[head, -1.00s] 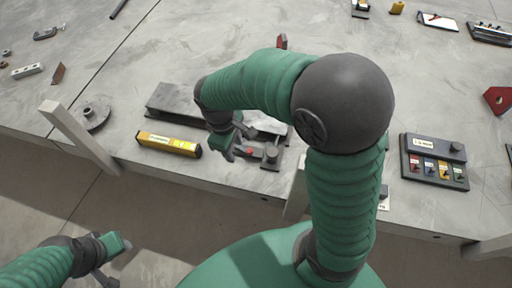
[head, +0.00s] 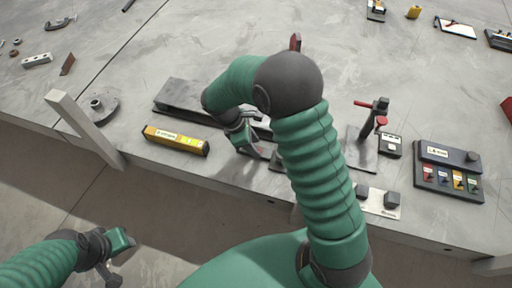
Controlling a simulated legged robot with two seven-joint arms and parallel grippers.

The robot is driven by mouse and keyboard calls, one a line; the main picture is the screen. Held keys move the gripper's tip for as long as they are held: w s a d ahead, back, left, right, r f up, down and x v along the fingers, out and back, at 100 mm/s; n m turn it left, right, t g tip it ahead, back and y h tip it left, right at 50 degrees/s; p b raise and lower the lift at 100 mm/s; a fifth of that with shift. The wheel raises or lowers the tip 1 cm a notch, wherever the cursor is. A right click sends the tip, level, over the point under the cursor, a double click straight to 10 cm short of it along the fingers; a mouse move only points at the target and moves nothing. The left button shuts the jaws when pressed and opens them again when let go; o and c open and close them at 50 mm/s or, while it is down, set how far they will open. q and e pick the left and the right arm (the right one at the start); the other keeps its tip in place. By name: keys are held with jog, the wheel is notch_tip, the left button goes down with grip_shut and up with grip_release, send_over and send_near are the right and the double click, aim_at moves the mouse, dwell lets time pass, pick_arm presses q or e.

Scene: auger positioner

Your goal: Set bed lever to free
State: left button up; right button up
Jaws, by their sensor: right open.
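The dark metal bed fixture (head: 180,97) lies near the table's front edge in the head view, its right part hidden behind my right arm. My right gripper (head: 250,151) points down at the front of this fixture, jaws open. A small reddish part shows by its fingertips; I cannot tell whether they touch it. A red upright piece (head: 295,42) shows behind my right elbow. A dark post with red handles (head: 377,116) stands on a grey plate to the right. I cannot tell which part is the bed lever. My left gripper (head: 112,272) hangs low left, off the table, its jaws unclear.
A yellow labelled bar (head: 176,140) lies left of my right gripper. A round flange (head: 97,105) sits farther left. A box with coloured switches (head: 448,172) and a white plate with dark knobs (head: 376,202) lie right. The table's back middle is clear.

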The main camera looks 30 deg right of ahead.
jog(key=shift+x, duration=0.9)
jog(key=shift+a, duration=0.1)
grip_shut()
jog(key=shift+r, duration=0.1)
dwell(0.6)
